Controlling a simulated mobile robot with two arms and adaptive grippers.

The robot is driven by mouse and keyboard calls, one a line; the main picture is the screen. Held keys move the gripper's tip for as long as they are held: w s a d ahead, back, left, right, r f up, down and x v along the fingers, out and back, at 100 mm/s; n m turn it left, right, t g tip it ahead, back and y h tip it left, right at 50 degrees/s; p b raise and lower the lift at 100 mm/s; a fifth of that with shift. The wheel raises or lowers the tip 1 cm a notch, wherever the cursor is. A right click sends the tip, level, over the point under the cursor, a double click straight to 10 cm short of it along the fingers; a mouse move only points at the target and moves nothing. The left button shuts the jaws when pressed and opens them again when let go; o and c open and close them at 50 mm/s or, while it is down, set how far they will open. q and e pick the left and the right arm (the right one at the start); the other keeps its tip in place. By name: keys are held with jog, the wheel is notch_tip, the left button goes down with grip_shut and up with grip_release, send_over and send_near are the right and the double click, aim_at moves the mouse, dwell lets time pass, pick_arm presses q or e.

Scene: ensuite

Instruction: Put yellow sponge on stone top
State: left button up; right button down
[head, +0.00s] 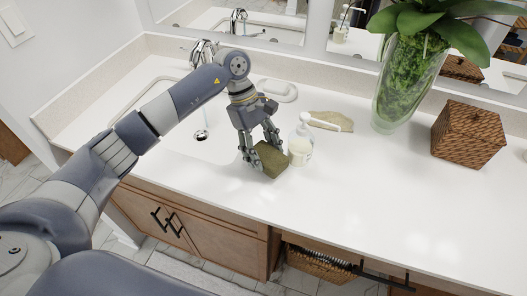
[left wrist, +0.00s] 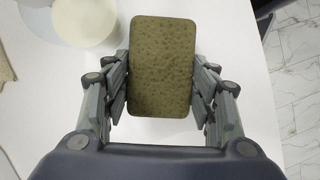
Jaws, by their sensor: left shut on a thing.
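The yellow sponge, olive-yellow here (head: 271,160), is between the fingers of my left gripper (head: 259,156). The gripper is shut on it. In the left wrist view the sponge (left wrist: 162,66) fills the space between the two fingers (left wrist: 162,95), its pitted broad face toward the camera. The white stone top (head: 330,212) lies under the sponge; I cannot tell whether the sponge touches it. My right gripper is not in view.
A soap bottle (head: 300,142) stands close to the right of the sponge. A sink basin (head: 205,140) is to the left. A beige cloth-like piece (head: 325,121), a plant vase (head: 405,85) and a woven box (head: 467,134) stand farther right. The front right counter is clear.

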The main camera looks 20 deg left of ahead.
pick_arm(q)
jog(key=shift+f, duration=0.9)
jog(key=o, duration=1)
jog(key=shift+c, duration=0.2)
